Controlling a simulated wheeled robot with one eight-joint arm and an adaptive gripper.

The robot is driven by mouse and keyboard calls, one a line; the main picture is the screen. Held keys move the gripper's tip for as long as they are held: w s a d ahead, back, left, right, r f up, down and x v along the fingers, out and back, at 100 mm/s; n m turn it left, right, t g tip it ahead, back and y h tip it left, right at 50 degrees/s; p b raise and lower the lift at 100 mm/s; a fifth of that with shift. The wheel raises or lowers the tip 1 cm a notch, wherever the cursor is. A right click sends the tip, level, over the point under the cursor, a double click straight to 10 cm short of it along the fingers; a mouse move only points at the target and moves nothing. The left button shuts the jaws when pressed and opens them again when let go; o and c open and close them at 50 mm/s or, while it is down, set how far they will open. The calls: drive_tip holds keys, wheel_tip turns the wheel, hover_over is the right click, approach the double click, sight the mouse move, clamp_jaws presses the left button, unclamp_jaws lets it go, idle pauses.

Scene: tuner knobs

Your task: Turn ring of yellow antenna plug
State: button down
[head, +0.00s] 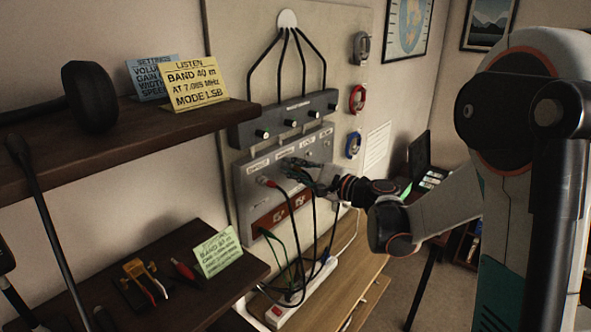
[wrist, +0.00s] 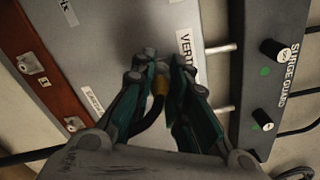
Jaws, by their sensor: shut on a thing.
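The yellow antenna plug (wrist: 160,84) shows as a small gold-yellow collar between my fingertips in the wrist view, with a black cable bending away below it. My gripper (wrist: 163,66) is shut on it, one teal finger on each side. The fingertips hide the front of the plug, so I cannot tell how its ring is turned. In the head view my gripper (head: 318,177) reaches the grey switch panel (head: 247,187) from the right. The plug cannot be made out there.
The surge guard box (head: 243,134) with several black knobs sits just above the panel; it also shows in the wrist view (wrist: 246,75). Cables hang below the panel to a power strip (head: 282,313). A dark shelf (head: 150,130) stands at left.

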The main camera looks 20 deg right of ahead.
drive_tip(key=c, duration=1.5)
unclamp_jaws()
drive_tip(key=shift+s, duration=0.1)
drive_tip(key=v, duration=1.1)
drive_tip(key=shift+s+d, duration=0.25)
drive_tip(key=shift+s, duration=0.05)
